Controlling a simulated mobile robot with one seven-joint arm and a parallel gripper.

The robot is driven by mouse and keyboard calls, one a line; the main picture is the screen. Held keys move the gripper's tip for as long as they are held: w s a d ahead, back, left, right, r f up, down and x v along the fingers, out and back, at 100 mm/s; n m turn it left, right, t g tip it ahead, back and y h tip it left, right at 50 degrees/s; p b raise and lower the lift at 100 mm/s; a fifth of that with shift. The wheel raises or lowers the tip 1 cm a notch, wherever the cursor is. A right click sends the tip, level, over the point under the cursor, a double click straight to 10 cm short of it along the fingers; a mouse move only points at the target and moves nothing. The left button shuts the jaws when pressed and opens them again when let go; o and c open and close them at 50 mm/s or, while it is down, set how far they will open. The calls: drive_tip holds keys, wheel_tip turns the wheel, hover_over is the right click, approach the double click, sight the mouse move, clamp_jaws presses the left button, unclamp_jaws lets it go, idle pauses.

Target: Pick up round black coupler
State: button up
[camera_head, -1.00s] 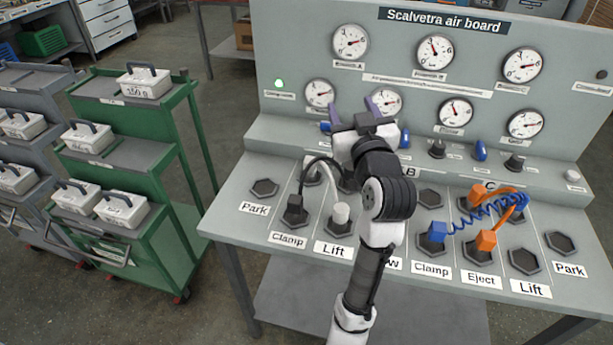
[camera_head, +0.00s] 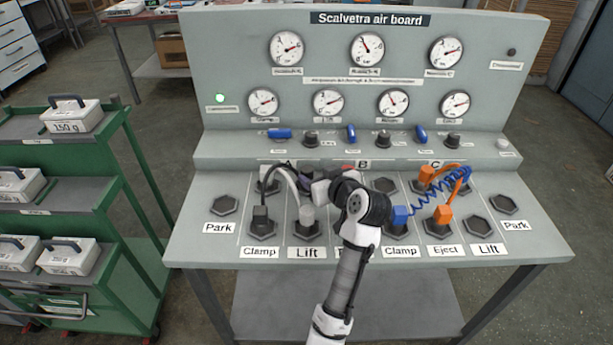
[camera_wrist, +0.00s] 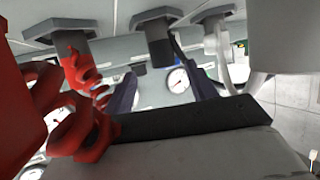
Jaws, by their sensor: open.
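A black coupler (camera_head: 260,215) with a black hose stands in the socket above the left Clamp label. Its top looks boxy in the head view, and I cannot tell whether it is the round one. The wrist view shows a black coupler (camera_wrist: 155,42) with a dark hose, beyond my fingers. My gripper (camera_head: 304,179) is low over the left part of the board, close to the hoses; my own arm hides some sockets. In the wrist view my gripper (camera_wrist: 163,92) has its two dark fingers apart, with no object seen between them.
A pale coupler (camera_head: 306,214) with a white hose is beside the black one. A red coiled hose (camera_wrist: 82,75) is very close in the wrist view. A blue coupler (camera_head: 400,214) and an orange coupler (camera_head: 443,214) stand to the right. The Park sockets look empty.

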sight(309, 171)
drive_tip(key=shift+a+p+x, duration=0.25)
drive_tip(key=shift+p+x, duration=0.65)
drive_tip(key=shift+x, duration=1.85)
drive_tip(key=shift+s, duration=0.15)
drive_tip(key=c, duration=1.1)
drive_tip(key=shift+r, duration=0.1)
